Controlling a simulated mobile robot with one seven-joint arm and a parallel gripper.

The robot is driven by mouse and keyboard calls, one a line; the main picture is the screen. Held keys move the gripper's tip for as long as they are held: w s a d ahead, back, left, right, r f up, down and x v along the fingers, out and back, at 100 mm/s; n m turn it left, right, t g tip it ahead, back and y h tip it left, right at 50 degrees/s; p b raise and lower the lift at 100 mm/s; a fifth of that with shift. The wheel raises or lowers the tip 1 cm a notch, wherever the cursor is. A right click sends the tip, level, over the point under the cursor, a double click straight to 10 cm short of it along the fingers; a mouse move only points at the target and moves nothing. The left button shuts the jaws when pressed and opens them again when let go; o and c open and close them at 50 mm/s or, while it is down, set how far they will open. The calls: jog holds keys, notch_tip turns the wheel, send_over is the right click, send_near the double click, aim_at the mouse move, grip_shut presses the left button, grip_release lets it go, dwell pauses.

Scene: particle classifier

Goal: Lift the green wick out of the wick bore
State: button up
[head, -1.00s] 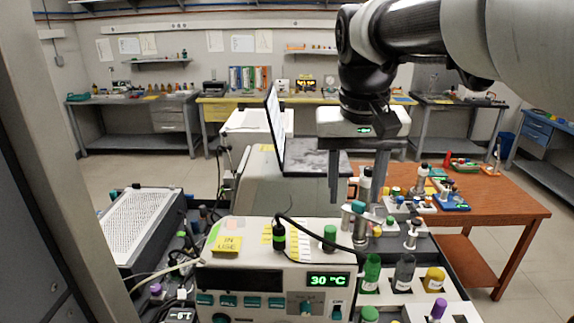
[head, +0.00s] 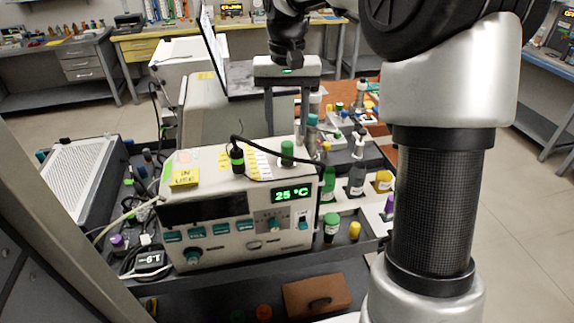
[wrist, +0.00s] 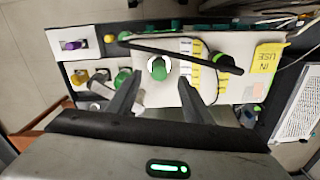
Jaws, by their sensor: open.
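The green wick (head: 287,150) stands up from the top of the white instrument (head: 220,235), right of a black plug with a green band (head: 237,158). In the wrist view the green wick (wrist: 160,70) shows with a white ring around its far end, between and just beyond the fingertips. The bore itself is hidden under it. My gripper (head: 286,136) is open and empty, its fingers pointing down near the wick. It also shows in the wrist view (wrist: 159,80). I cannot tell whether the fingertips reach down to the wick's height.
A black cable (head: 262,142) arches from the plug close to the wick. A yellow "IN USE" note (head: 184,178) lies on the left of the top. The display reads 25 °C. Green, grey and yellow bottles (head: 383,181) stand in a rack at right. A laptop screen (head: 212,45) rises behind.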

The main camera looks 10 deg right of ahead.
aim_at(287, 143)
jog(key=shift+f, duration=3.6)
grip_shut()
